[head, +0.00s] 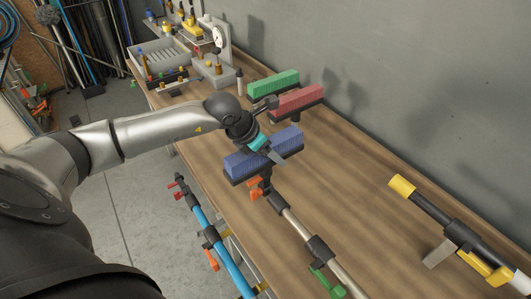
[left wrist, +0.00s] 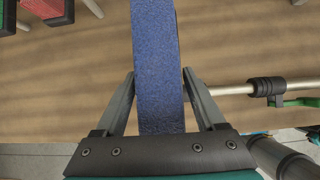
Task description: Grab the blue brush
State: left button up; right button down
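The blue brush (head: 264,153) has a long blue block of bristles on a dark base and sits at the near edge of the wooden table, beside an orange clamp. My left gripper (head: 271,152) is at the brush from above, with its fingers straddling the middle of the block. In the left wrist view the blue brush (left wrist: 157,50) runs between the two fingers of my left gripper (left wrist: 158,76). The fingertips lie right along its two sides; I cannot tell whether they press on it. My right gripper is not in view.
Green (head: 273,84) and red (head: 298,98) brushes stand just behind the blue one. A silver pole (head: 295,222) runs toward the near right. A yellow-tipped black tool (head: 440,215) lies at right. Trays (head: 165,55) fill the far end. The table's middle right is clear.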

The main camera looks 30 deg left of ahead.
pick_arm(q)
grip_shut()
dwell(0.3)
jog(key=shift+r, duration=0.1)
